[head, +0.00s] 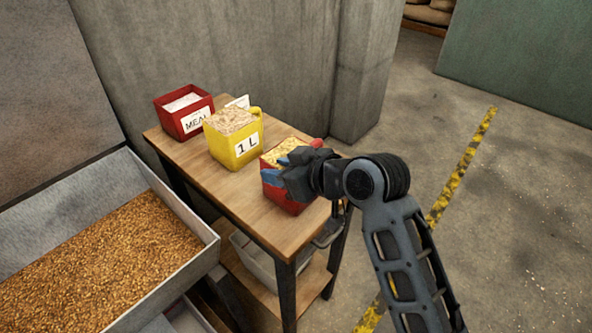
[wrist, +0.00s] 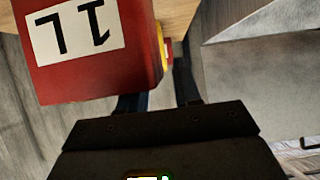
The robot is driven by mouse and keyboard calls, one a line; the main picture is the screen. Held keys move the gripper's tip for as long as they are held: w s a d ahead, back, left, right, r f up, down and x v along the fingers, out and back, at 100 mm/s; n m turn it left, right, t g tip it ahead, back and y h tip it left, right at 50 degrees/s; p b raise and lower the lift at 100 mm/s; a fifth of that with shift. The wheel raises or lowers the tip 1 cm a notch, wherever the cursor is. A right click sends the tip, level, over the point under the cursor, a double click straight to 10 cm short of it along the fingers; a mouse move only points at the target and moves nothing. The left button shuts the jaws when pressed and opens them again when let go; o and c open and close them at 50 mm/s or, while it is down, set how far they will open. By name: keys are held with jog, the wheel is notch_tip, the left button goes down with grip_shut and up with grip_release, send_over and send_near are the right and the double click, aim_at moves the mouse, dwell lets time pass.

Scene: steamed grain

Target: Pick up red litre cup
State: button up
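The red litre cup (head: 290,206) stands at the near right end of the wooden table, filled with pale grain. In the wrist view the red cup (wrist: 95,75) fills the upper left, its "1 L" label upside down. A red and yellow part shows at its right edge. My gripper (head: 277,170) is right at the cup in the head view, its blue fingers overlapping it. In the wrist view my gripper (wrist: 160,90) has its two fingers apart; the cup hides part of the left one. I cannot tell whether they touch the cup.
A yellow 1 L cup (head: 222,150) stands just left of the red cup. A red MEAL box (head: 170,118) with a white card stands farther back. A grain bin (head: 205,234) is at left. A grey container sits on the lower shelf (head: 312,277). Open floor lies right.

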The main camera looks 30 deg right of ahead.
jog(key=shift+w+a+f, duration=0.15)
jog(key=shift+w+f, duration=0.2)
jog(key=shift+w, duration=0.15)
jog(key=shift+c, duration=0.5)
grip_shut()
jog(key=shift+r, duration=0.1)
dwell(0.5)
